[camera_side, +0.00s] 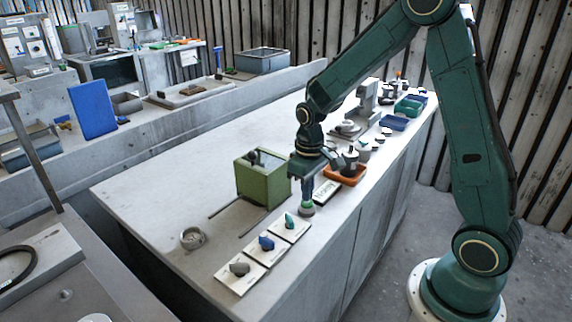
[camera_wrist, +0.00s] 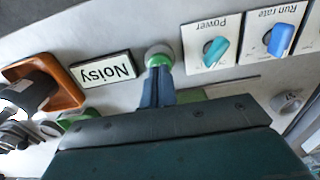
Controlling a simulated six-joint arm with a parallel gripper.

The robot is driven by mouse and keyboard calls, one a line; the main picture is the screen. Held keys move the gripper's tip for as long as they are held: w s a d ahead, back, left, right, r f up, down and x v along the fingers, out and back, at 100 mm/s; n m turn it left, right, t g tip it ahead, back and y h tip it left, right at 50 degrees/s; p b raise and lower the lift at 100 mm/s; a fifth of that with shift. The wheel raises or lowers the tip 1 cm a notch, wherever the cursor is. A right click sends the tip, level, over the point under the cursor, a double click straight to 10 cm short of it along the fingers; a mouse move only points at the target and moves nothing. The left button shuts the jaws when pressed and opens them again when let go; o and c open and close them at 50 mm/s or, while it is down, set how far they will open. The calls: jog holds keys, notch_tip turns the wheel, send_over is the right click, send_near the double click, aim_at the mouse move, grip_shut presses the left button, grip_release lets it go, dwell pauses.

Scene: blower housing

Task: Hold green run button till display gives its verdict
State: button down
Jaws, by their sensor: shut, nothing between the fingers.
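The green run button (camera_wrist: 160,53), on a round grey base, is at the tips of my gripper (camera_wrist: 158,72) in the wrist view. My gripper is shut, with nothing between its fingers, and its tips meet the button; I cannot tell how far it is pressed. In the side view my gripper (camera_side: 307,198) points down onto the button's base (camera_side: 307,211).
Power (camera_wrist: 216,50) and run rate (camera_wrist: 283,38) knobs sit on white plates close to the button. A green blower housing (camera_side: 262,180) stands beside my gripper. An orange tray (camera_side: 345,175) is behind the display. The bench's left part is mostly clear.

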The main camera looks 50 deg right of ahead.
jog(key=shift+r, duration=2.7)
jog(key=shift+r, duration=0.15)
jog(key=s+a+r+t, duration=0.2)
jog(key=s+r, duration=0.4)
jog(key=s, duration=0.4)
jog(key=s+a+r+t, duration=0.3)
jog(key=s+a+r, duration=0.1)
jog(key=s+r, duration=0.3)
jog(key=shift+s+a+t, duration=0.25)
jog(key=shift+s+t, duration=0.05)
jog(key=shift+s, duration=1.05)
jog(key=shift+r, duration=0.1)
